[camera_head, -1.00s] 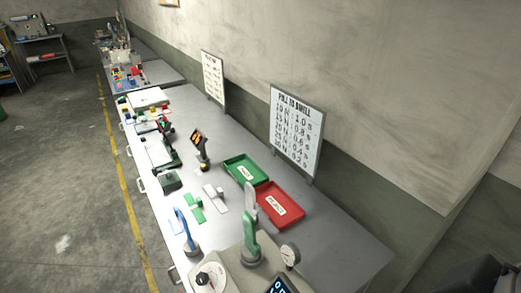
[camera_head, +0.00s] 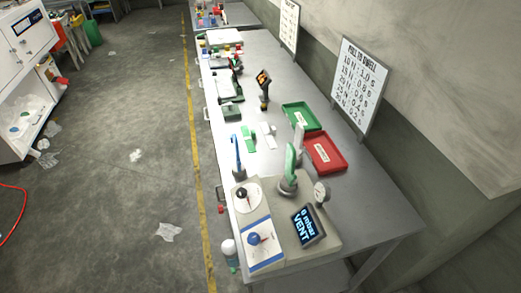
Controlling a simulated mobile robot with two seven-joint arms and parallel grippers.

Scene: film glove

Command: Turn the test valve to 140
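A test unit (camera_head: 330,236) stands at the near end of the long bench. Its tilted display (camera_head: 308,226) reads 0 mbar and VENT. Two dials with knobs lie at its left side: a round white one (camera_head: 246,195) and, nearer, one on a blue-edged plate (camera_head: 258,240). I cannot tell which is the test valve, and their markings are too small to read. A green glove-like form (camera_head: 291,165) stands upright on the unit, with a round gauge (camera_head: 321,193) beside it. Neither gripper is in view.
Green (camera_head: 301,116) and red (camera_head: 326,153) trays sit behind the unit. A blue-handled tool (camera_head: 237,158) stands at the bench's left edge. A sign board (camera_head: 359,83) stands along the wall side. A white bottle (camera_head: 229,252) is beside the bench. The floor to the left is mostly open.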

